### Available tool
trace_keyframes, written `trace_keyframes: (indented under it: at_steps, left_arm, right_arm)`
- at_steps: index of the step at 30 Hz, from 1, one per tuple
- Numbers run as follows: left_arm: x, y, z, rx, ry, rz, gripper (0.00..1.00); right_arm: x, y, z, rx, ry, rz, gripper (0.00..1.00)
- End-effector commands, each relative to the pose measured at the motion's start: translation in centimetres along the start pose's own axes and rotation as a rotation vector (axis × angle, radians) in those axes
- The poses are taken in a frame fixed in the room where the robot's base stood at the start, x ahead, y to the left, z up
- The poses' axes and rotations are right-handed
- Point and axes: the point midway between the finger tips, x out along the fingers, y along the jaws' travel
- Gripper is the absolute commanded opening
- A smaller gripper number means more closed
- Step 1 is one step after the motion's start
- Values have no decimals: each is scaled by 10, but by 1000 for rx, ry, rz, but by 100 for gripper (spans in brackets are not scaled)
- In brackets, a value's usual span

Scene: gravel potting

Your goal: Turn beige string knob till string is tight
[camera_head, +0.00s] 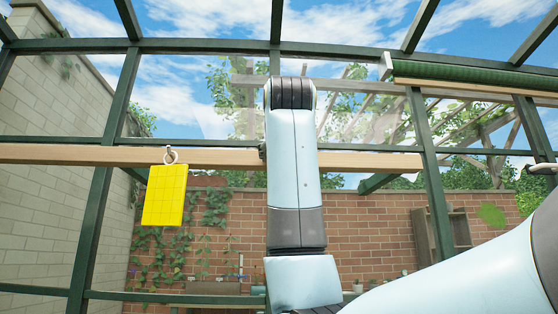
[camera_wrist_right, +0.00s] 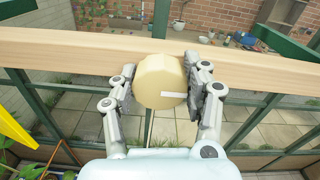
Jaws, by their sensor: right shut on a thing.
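The beige knob (camera_wrist_right: 158,82) is a round, pale disc with a white line on its face, in the right wrist view. The line runs from near the middle toward the right. The knob sits at a wooden beam (camera_wrist_right: 62,50). My right gripper (camera_wrist_right: 163,88) is shut on the knob, with one finger on its left side and one on its right. In the head view my right arm stands in front of the beam (camera_head: 210,158) and hides the knob and the gripper. No string can be made out. My left gripper is in neither view.
A yellow card (camera_head: 163,196) hangs from a ring (camera_head: 170,156) on the beam, left of my arm. It also shows at the left edge of the wrist view (camera_wrist_right: 14,130). Green frame posts (camera_head: 92,225) and a brick wall (camera_head: 365,235) stand behind.

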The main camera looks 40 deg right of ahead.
Motion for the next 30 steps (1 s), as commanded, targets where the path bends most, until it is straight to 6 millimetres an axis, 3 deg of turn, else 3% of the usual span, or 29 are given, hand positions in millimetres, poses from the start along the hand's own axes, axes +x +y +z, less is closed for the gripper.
trace_keyframes:
  at_steps: [9,10,15,24,30]
  left_arm:
    - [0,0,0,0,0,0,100]
    - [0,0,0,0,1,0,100]
    - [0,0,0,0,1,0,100]
    - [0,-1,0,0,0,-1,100]
    - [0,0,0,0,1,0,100]
  right_arm:
    - [0,1,-3,0,9,3,16]
    - [0,1,-2,0,8,3,52]
    - [0,1,-1,0,5,2,72]
    - [-3,0,0,1,1,1,72]
    - [-32,1,0,6,-1,5,72]
